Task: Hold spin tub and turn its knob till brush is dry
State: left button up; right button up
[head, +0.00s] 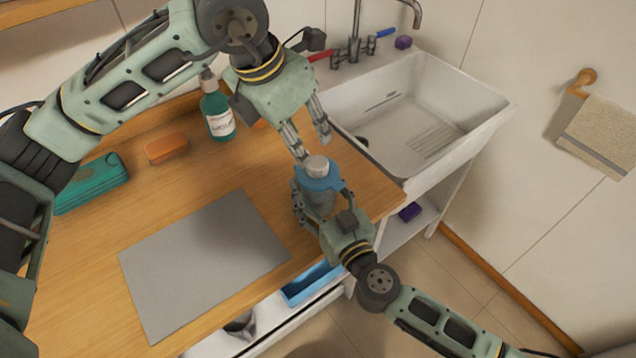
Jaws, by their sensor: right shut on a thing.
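The spin tub (319,200) stands upright near the right edge of the wooden counter, a small clear grey tub with a blue lid (319,179) and a grey knob (316,165) on top. My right gripper (315,212) comes from the lower right and is shut on the tub's side. My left gripper (310,142) points down just above the knob, its fingers apart with a gap between them and nothing held. The brush is not visible; the inside of the tub cannot be made out.
A white sink (480,108) with a faucet (355,40) is at the right. A soap bottle (217,112), an orange sponge (166,148) and a teal case (92,184) sit at the back left. A grey mat (200,265) lies in front. A towel (603,135) hangs at right.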

aim_at(319, 160)
pick_arm(q)
jog(key=w+d+r+m+g+y, duration=0.2)
jog(key=w+d+m+g+y, duration=0.15)
jog(key=m, duration=1.15)
jog(key=shift+t+h, duration=0.35)
notch_tip(319, 160, down, 11)
jog(key=shift+f, duration=0.1)
jog(key=c, duration=1)
